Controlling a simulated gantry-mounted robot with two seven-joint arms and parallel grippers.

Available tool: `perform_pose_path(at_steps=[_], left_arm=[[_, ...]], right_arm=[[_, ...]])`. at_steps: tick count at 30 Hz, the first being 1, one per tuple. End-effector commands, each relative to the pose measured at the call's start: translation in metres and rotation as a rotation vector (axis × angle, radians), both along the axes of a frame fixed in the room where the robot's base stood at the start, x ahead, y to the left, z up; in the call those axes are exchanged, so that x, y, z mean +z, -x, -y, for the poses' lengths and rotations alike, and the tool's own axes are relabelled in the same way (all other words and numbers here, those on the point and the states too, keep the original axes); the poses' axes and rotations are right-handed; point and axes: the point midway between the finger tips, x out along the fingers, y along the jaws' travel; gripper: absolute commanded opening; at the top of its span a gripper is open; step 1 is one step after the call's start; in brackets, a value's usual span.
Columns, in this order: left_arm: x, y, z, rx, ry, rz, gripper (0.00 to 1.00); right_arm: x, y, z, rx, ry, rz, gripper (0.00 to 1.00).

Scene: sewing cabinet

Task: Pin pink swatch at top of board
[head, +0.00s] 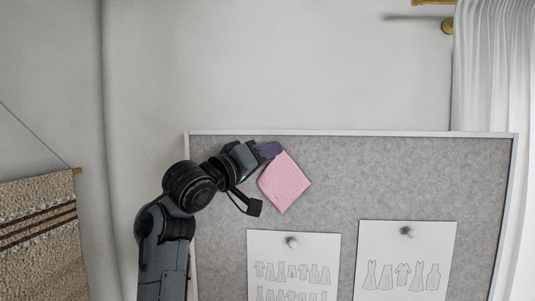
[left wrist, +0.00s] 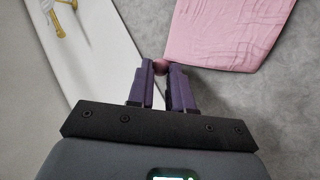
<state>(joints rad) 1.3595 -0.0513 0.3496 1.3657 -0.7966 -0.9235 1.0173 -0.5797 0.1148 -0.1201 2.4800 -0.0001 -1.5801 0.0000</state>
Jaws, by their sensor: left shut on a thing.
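The pink swatch (head: 285,182) hangs like a diamond against the upper part of the grey board (head: 400,180), a little below its top edge. It also shows at the top of the left wrist view (left wrist: 225,30). My left gripper (head: 272,150) is at the swatch's upper corner. In the left wrist view its purple fingers (left wrist: 161,72) are shut on a small round dark-pink pin head (left wrist: 160,66), right by the swatch's near corner. The pin's point is hidden, so I cannot tell whether it is in the board. My right gripper is out of view.
Two white pattern sheets, left (head: 293,265) and right (head: 407,262), hang lower on the board under round pins. A woven hanging (head: 40,240) is at left, a white curtain (head: 495,70) at right. The board's upper right is bare.

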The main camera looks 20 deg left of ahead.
Motion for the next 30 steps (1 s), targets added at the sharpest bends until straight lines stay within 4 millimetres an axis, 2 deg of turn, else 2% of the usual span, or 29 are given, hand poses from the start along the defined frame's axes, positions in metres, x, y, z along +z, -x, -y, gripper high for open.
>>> perform_pose_path(at_steps=[10,11,16,25,30], left_arm=[[0.000,-0.003,-0.001,-0.001,0.000,-0.001,0.00],[0.000,-0.003,-0.001,-0.001,0.000,-0.001,0.23],[0.000,-0.003,-0.001,0.000,0.000,0.000,0.49],[-0.001,-0.001,-0.002,0.000,0.000,0.000,0.50],[-0.005,0.011,-0.006,-0.001,0.001,0.002,0.50]], right_arm=[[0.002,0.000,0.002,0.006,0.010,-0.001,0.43],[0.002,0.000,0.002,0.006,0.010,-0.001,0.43],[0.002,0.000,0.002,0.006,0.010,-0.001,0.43],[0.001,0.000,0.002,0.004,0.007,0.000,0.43],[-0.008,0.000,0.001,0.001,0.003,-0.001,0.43]])
